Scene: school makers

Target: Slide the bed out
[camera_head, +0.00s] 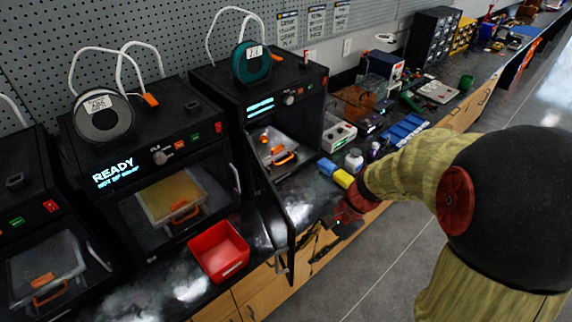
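The right-hand black printer (262,92) has its door (272,205) swung open toward the front. Inside it is a bed (272,146) with an orange handle (285,159) at its front edge. A small orange object (264,139) shows on or behind the bed. My gripper (328,232) is at the counter's front edge, to the right of the open door and below the bed, apart from the handle. Its fingers are dark and small against the drawer fronts, so I cannot tell whether they are open or shut.
The middle printer (150,150) reads READY; its door looks closed over a yellowish bed (170,197). Another printer (40,230) stands at far left. A red bin (219,251) sits on the counter left of the open door. Yellow and blue blocks (335,172), a bottle and tools crowd the right.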

